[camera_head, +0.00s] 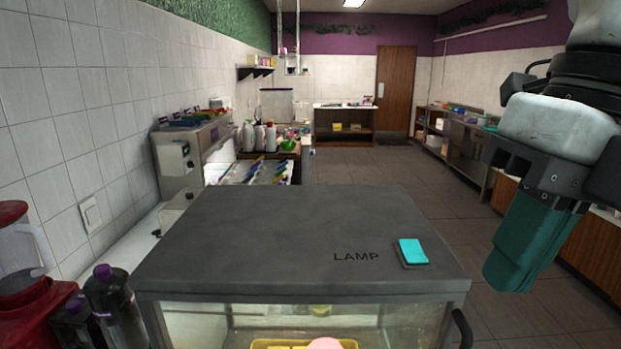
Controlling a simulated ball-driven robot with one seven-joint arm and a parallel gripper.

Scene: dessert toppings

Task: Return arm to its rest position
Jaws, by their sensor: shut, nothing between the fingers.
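My gripper (507,268) is at the right side of the head view, hanging at the end of my arm with its teal fingers pointing down and slightly left. The fingers are together and hold nothing. The gripper is in the air, right of the grey-topped cabinet, and apart from it. Most of my arm lies outside the picture at the upper right.
The grey cabinet (260,240) marked LAMP, with a cyan switch (412,251), fills the front. A red blender (30,270) and dark bottles (115,305) stand at left. A steel counter (465,160) runs along the right. The middle floor (370,168) is clear.

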